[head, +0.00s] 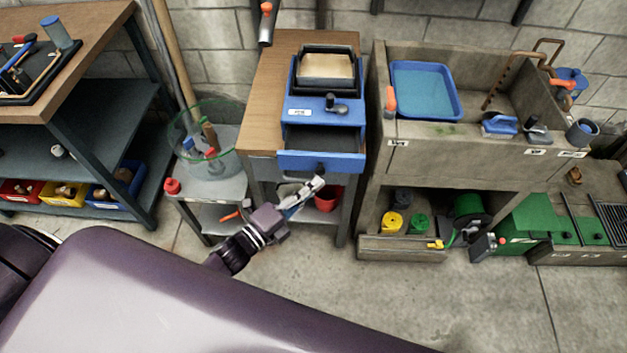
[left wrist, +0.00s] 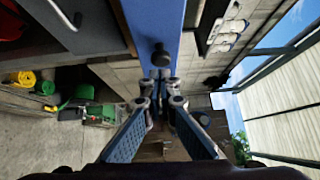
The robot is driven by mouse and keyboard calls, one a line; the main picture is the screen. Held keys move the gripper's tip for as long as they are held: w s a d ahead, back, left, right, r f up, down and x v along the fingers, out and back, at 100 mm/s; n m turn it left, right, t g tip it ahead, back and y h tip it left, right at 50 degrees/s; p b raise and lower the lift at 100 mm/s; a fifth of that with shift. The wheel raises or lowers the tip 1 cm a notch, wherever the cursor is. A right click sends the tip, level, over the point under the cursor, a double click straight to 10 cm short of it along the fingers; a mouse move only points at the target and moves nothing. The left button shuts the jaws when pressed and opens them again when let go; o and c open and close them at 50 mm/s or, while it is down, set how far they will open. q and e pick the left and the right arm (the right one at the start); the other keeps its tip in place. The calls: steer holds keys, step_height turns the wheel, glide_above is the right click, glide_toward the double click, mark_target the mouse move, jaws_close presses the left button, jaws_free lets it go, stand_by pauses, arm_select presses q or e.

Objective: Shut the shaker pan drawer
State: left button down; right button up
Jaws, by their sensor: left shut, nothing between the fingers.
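The blue shaker (head: 327,108) stands on a wooden-topped bench, with a tan-filled sieve tray on top and a dark knob on its front. Its pan drawer (head: 318,162) is pulled out toward me, and its dark inside shows. In the left wrist view, the drawer's blue front (left wrist: 158,20) runs down from the top, with a black knob (left wrist: 160,56) near its lower end. My left gripper (head: 314,185) is shut and empty, just in front of and below the drawer front; its fingertips (left wrist: 160,88) point toward the knob. Contact cannot be told. My right gripper is not in view.
A concrete sink unit (head: 480,160) with a blue tray (head: 425,88) stands close on the right. A clear bin (head: 208,145) stands on the left of the bench. A red bucket (head: 328,198) sits beneath the drawer. The floor in front is open.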

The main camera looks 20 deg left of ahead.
mark_target(315, 148)
arm_select(q)
steer(key=shift+w+a, duration=0.15)
steer(key=shift+w, duration=0.25)
steer(key=w+a+b, duration=0.1)
steer(key=w, duration=0.2)
steer(key=w+a+b, duration=0.1)
steer(key=w+b, duration=0.1)
steer(key=w, duration=0.1)
steer(key=w+b, duration=0.1)
steer(key=w, duration=0.2)
steer(key=shift+w+a+f, duration=0.2)
steer(key=shift+w+a, duration=0.15)
steer(key=shift+a, duration=0.05)
steer(key=shift+w+a+r+b, duration=0.1)
steer(key=shift+w+b, duration=0.2)
steer(key=shift+b, duration=0.05)
steer(key=shift+w+a+r, duration=0.1)
steer(key=shift+r, duration=0.2)
